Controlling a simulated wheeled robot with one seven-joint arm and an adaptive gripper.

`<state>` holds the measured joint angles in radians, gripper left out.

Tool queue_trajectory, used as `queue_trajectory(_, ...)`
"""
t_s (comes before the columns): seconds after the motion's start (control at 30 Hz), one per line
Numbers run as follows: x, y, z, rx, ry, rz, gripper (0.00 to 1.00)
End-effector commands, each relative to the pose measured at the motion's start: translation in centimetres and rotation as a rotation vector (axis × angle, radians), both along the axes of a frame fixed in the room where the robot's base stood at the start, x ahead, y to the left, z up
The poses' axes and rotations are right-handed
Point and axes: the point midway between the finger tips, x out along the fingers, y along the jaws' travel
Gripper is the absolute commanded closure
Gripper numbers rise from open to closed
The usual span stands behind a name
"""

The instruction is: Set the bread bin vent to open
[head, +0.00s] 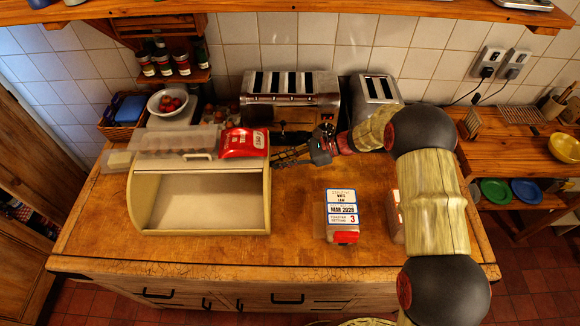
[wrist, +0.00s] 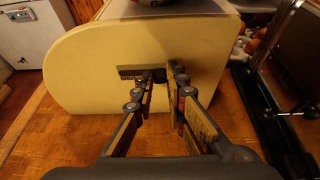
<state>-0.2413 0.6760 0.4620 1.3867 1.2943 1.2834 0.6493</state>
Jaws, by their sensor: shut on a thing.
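The cream bread bin (head: 198,232) stands on the left of the wooden worktop with its front open and its inside empty. In the wrist view its flat side panel (wrist: 90,65) fills the middle. A small dark vent (wrist: 130,72) is set in that panel, its right part hidden by my fingers. My gripper (wrist: 162,77) is at the vent, its fingers shut on what looks like the small vent slider, mostly hidden between the tips. In the head view my gripper (head: 284,158) is at the bin's right side, towards the back. I cannot tell the vent's setting.
A red packet (head: 243,143) and a clear carton (head: 172,139) sit on top of the bin. A long toaster (head: 290,95) and a smaller toaster (head: 376,96) stand behind.

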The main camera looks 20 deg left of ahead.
Motion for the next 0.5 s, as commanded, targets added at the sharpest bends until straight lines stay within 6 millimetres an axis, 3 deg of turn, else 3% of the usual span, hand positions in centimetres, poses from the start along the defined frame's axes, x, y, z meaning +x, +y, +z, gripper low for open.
queue_trajectory(0.17,0.32,-0.02,0.17,0.001,-0.006,-0.005,1.0)
queue_trajectory(0.2,0.32,-0.03,0.18,0.001,-0.006,-0.006,0.86)
queue_trajectory(0.5,0.22,-0.04,0.15,0.001,-0.004,-0.004,0.69)
